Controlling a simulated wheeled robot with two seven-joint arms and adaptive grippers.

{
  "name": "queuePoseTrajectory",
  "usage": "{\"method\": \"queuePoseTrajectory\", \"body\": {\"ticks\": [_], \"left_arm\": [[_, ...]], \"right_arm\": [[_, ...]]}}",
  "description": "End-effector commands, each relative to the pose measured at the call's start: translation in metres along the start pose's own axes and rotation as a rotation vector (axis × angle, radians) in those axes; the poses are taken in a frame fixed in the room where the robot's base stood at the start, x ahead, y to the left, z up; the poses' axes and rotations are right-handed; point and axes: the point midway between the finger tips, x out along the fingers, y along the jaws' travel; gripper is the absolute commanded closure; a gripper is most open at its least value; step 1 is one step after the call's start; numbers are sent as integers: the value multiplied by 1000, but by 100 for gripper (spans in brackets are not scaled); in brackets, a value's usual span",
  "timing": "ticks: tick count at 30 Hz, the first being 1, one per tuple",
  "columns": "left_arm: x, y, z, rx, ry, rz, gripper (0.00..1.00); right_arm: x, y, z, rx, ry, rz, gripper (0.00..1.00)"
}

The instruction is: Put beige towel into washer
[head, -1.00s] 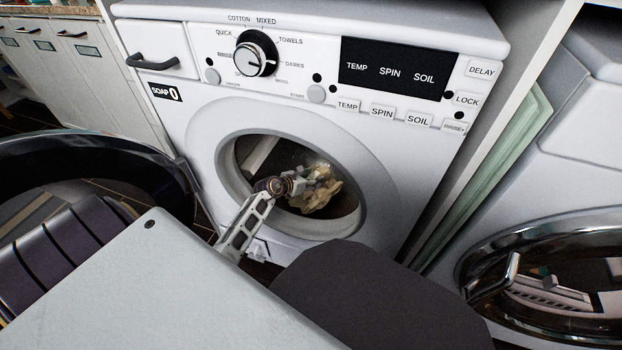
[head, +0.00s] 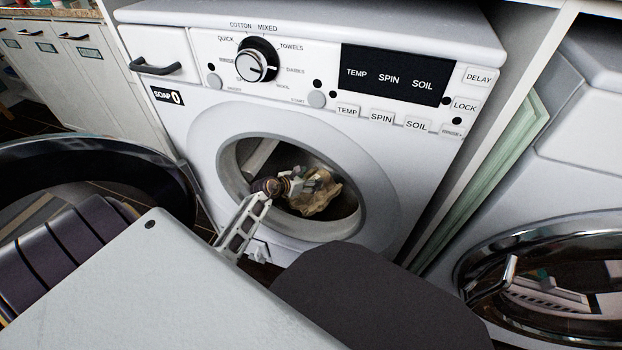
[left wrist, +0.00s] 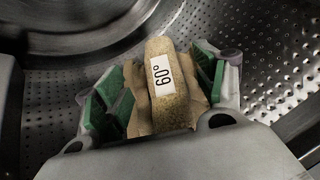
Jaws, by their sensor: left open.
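The beige towel (head: 318,197) is inside the drum of the open front-load washer (head: 378,160). My left gripper (head: 304,184) reaches through the round door opening and is beside the towel in the drum. In the left wrist view the towel (left wrist: 168,85), with a white "60°" label, lies between the two green-padded fingers of my left gripper (left wrist: 160,95). The fingers are open, on either side of the towel. Whether a pad touches the cloth is hard to tell. My right gripper is not in view.
The washer's open round door (head: 95,160) stands at the left. A second machine with a round glass door (head: 550,285) is at the right. Light cabinets (head: 75,60) stand at the back left. The perforated metal drum wall (left wrist: 265,50) surrounds my left gripper.

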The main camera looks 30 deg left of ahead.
Motion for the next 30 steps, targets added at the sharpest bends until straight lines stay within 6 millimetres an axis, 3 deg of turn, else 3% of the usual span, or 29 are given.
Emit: {"method": "queuePoseTrajectory", "body": {"ticks": [30], "left_arm": [[-96,0,1,1,1,-1,30]], "right_arm": [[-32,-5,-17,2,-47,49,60]]}}
